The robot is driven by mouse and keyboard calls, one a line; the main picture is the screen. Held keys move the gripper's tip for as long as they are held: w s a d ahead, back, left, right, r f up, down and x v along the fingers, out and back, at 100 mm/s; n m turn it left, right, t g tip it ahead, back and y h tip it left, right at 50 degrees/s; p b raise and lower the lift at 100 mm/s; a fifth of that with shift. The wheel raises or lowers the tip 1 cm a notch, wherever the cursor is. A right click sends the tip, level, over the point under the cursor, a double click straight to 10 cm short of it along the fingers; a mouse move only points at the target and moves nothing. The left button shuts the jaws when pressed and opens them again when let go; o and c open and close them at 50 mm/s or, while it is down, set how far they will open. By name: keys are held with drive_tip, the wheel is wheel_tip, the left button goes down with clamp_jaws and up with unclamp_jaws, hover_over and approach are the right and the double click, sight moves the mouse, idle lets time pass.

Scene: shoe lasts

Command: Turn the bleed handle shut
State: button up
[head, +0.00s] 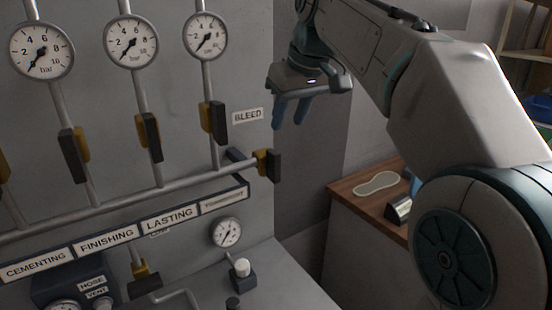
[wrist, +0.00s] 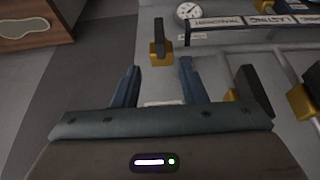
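The bleed valve, a yellow body (head: 261,161) with a dark handle (head: 275,166), sits at the right end of the horizontal pipe, below the BLEED label (head: 248,115). The dark block handle looks roughly upright, across the pipe end. In the wrist view, the handle (wrist: 158,32) and its yellow body (wrist: 160,54) lie beyond the fingertips, roughly centred between them. My gripper (head: 288,124) hangs above the valve with its blue fingers pointing down. It is open and empty, apart from the handle; it also shows in the wrist view (wrist: 160,66).
Several similar yellow valves with dark handles, one of them here (head: 213,122), stand on pipes to the left under gauges (head: 205,37). A label rail (head: 170,216) runs below the pipe. A wooden-topped cabinet (head: 350,190) is at the right. Space right of the valve looks free.

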sight(277, 155)
drive_tip(key=x, duration=1.3)
drive_tip(key=shift+f, duration=0.1)
clamp_jaws()
